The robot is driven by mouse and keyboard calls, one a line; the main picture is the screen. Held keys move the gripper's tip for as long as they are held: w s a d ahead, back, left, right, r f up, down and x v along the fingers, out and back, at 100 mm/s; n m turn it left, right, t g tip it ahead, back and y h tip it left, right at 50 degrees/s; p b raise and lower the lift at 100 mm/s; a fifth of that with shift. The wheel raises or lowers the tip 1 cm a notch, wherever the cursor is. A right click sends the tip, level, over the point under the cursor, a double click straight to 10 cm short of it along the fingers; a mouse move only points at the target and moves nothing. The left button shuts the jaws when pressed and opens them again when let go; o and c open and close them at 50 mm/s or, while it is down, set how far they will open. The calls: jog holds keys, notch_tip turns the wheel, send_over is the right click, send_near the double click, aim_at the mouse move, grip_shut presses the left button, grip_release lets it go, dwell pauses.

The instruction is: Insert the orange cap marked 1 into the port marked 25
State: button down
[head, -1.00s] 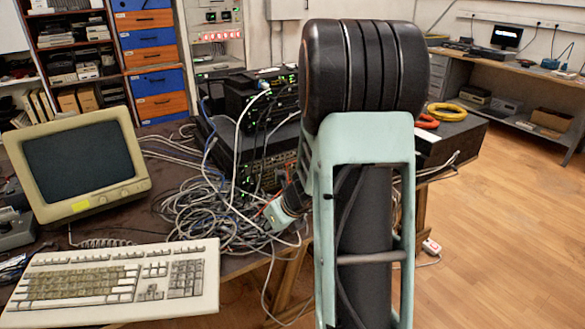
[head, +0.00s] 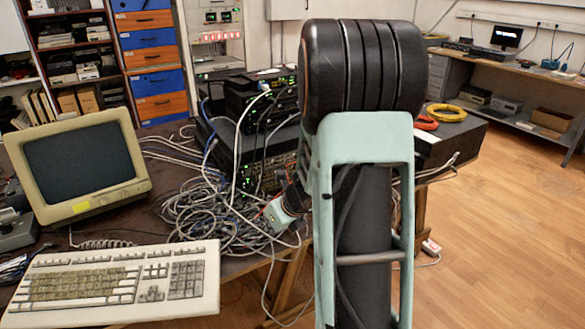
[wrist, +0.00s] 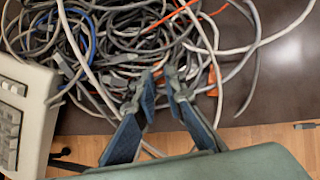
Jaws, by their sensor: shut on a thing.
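In the wrist view, the two dark blue-grey fingers of my gripper (wrist: 160,84) close in toward each other above the cable tangle. A small orange piece (wrist: 157,73) shows at the fingertips and looks like the orange cap. It is mostly hidden, and no mark 1 is legible. In the head view my arm stands in front, and the fingertips cannot be made out. The stacked network equipment (head: 268,150) with green lights stands behind the cables, partly hidden by my arm. No port numbers are legible, so port 25 cannot be picked out.
A grey cable tangle (head: 215,215) covers the table between the equipment and a cream keyboard (head: 115,283). An old monitor (head: 80,168) stands at left. A black box (head: 455,133) carries orange and yellow cable coils. The wooden floor (head: 500,240) at right is clear.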

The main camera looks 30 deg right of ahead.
jog(key=shift+r+p, duration=2.05)
jog(key=shift+r, duration=0.3)
jog(key=c, duration=2.6)
grip_release()
jog(key=shift+f, duration=0.1)
grip_shut()
jog(key=shift+d, duration=0.1)
